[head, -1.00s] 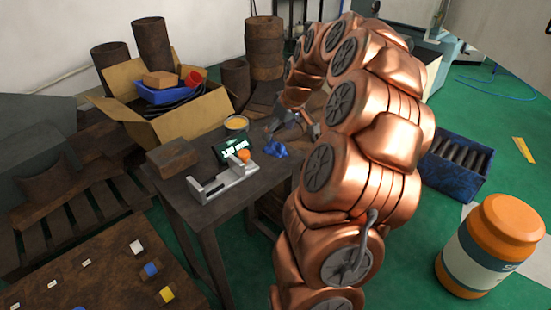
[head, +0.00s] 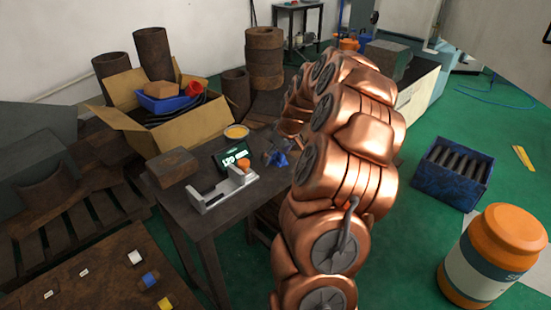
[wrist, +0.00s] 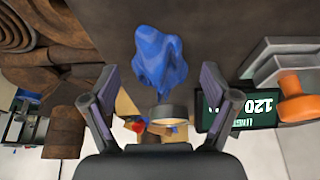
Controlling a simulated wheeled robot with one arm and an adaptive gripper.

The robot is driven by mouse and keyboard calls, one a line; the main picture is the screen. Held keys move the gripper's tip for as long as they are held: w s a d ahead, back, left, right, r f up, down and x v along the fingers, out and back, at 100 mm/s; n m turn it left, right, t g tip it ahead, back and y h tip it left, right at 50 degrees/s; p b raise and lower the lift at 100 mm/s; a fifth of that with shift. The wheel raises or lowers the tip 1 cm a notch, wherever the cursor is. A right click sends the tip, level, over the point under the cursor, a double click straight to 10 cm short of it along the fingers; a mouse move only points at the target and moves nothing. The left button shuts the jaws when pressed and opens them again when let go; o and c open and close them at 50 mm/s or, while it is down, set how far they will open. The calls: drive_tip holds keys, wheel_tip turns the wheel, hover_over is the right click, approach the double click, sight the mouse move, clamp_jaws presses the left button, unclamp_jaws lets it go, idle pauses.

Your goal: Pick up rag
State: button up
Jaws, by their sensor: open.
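The rag (head: 278,157) is a crumpled blue cloth on the dark table (head: 216,217), right of the white bracket device. In the wrist view the rag (wrist: 159,58) lies ahead of the fingertips, roughly centred between them. My gripper (wrist: 160,88) is open and empty, with one finger on each side and the rag apart from both. In the head view my gripper (head: 270,138) is small and partly hidden by my copper-coloured arm, close to the rag.
The white device with an orange knob (head: 243,164) and a green display (head: 232,157) stands left of the rag. A yellow-rimmed tin (head: 236,132), a brown block (head: 171,167) and a cardboard box (head: 180,136) are also near.

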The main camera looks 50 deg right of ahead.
sight(275, 155)
drive_tip(key=shift+c, duration=0.3)
drive_tip(key=c, duration=1.2)
drive_tip(key=shift+r, duration=0.2)
drive_tip(key=shift+c, duration=0.2)
drive_tip(key=shift+r, duration=1.75)
drive_tip(key=shift+s+a+f, duration=0.1)
drive_tip(key=shift+s+a, duration=0.1)
drive_tip(key=shift+s, duration=0.25)
drive_tip(key=shift+s+a, duration=0.2)
drive_tip(key=shift+s, duration=0.25)
drive_tip(key=s+a+r, duration=0.1)
drive_tip(key=s+a, duration=0.5)
drive_tip(key=s, duration=0.6)
drive_tip(key=shift+s+r+b, duration=0.2)
drive_tip(key=shift+s+b, duration=0.1)
